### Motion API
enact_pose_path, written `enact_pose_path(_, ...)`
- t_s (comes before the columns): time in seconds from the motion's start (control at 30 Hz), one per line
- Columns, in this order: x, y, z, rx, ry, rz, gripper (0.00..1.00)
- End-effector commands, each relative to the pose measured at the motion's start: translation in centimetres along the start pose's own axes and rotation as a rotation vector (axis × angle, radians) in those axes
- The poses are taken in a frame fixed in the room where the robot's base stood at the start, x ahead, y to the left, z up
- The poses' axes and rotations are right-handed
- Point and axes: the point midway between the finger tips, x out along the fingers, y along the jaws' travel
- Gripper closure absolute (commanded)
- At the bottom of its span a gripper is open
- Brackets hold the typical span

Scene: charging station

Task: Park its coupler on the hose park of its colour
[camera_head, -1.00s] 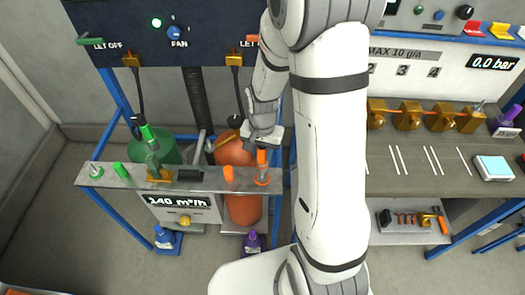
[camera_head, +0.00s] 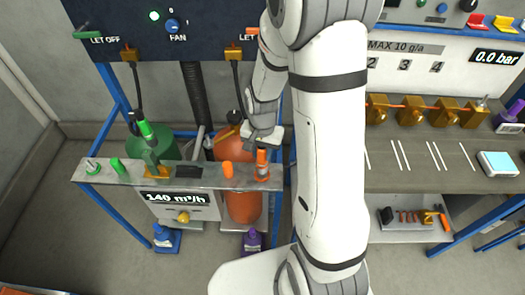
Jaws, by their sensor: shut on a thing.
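My gripper (camera_head: 263,138) is above the right end of the grey shelf, shut on the orange coupler (camera_head: 262,158); its fingers are small and partly hidden by the wrist. The coupler stands upright at the orange-ringed hose park (camera_head: 262,179), with its lower end at the ring. I cannot tell whether it is fully seated. The green-ringed hose park (camera_head: 93,167) is at the shelf's left end with its metal pin bare.
The shelf (camera_head: 210,178) also bears a green peg (camera_head: 117,165), an orange peg (camera_head: 227,169) and a brass block (camera_head: 156,172). Green (camera_head: 170,146) and orange (camera_head: 243,207) cylinders stand behind and below. My arm hides the area right of the shelf.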

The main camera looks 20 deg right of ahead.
Motion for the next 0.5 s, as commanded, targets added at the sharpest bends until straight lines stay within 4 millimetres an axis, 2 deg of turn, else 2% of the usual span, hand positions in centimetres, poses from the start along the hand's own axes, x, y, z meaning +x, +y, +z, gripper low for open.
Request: enact_pose_path(0.5,1.4,0.0,0.0,0.000,0.000,0.000,1.00)
